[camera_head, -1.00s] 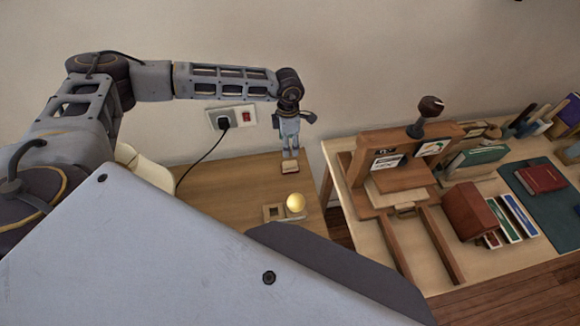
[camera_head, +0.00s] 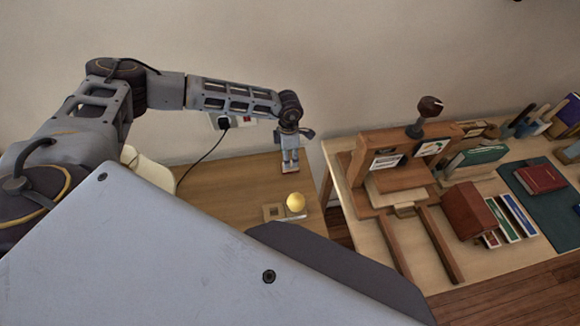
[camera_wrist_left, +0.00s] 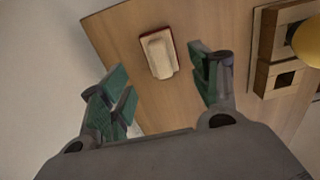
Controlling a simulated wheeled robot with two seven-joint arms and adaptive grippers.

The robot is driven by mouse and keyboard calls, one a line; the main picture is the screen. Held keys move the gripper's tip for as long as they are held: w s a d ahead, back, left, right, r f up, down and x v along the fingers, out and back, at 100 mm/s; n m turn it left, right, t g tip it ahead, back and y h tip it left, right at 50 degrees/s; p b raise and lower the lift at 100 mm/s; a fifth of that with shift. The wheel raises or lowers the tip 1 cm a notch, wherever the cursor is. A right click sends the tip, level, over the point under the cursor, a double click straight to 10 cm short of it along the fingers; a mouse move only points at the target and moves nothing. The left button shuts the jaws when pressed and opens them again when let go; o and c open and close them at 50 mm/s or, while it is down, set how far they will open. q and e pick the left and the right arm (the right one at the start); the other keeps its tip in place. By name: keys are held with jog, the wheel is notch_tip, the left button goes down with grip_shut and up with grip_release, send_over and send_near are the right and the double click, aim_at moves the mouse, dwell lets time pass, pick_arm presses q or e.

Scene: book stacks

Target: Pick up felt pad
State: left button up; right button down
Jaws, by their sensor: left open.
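A small cream block on a dark red base, which looks like the felt pad (camera_wrist_left: 158,52), lies on the small wooden table in the left wrist view. In the head view the pad (camera_head: 288,171) sits near the table's back edge, partly hidden by the fingers. My left gripper (camera_head: 290,160) points down just over it. In the wrist view my left gripper (camera_wrist_left: 162,78) is open, and the pad shows between and beyond its green-padded fingertips, apart from both. My right gripper is out of view.
A yellow ball (camera_head: 295,202) sits on a wooden holder (camera_head: 273,212) nearer the table's front. A wall socket (camera_head: 224,122) with a black cord is behind. A workbench (camera_head: 372,234) with a wooden press (camera_head: 390,160) and books stands to the right.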

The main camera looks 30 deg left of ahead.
pick_arm(q)
jog(key=shift+d+f+p, duration=0.2)
jog(key=shift+f+p, duration=0.1)
jog(key=shift+f, duration=2.25)
jog(key=c, duration=1.1)
jog(key=shift+r, duration=0.2)
jog(key=shift+r+b, duration=0.3)
jog(key=shift+r, duration=4.55)
jog(key=o, duration=0.3)
jog(key=shift+c, duration=1.1)
